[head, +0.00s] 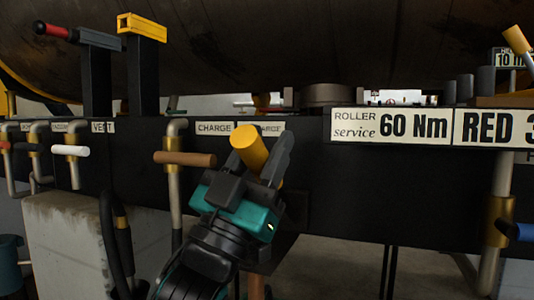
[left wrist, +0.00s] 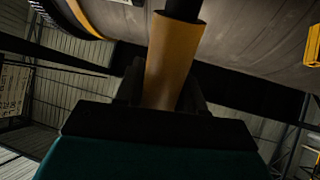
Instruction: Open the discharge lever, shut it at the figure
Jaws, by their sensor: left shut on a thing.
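A yellow cylindrical handle (head: 249,146) stands in front of a label ending in "ARGE" (head: 268,128); I take it for the discharge lever. My left gripper (head: 264,165) is shut on this handle, with its dark fingers on either side. In the left wrist view the yellow handle (left wrist: 168,62) runs up from between the fingers to a black rod. The lever's lower end and pivot are hidden behind my gripper and arm. My right gripper is not in view. I cannot make out a gauge reading.
A brown-handled lever (head: 185,158) on a pipe stands close left, by a "CHARGE" label (head: 214,128). A white-handled lever (head: 70,151) is farther left. A blue-handled valve (head: 516,231) is at right. Signs read "60 Nm" (head: 413,126) and "RED 3" (head: 492,128). A large drum hangs above.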

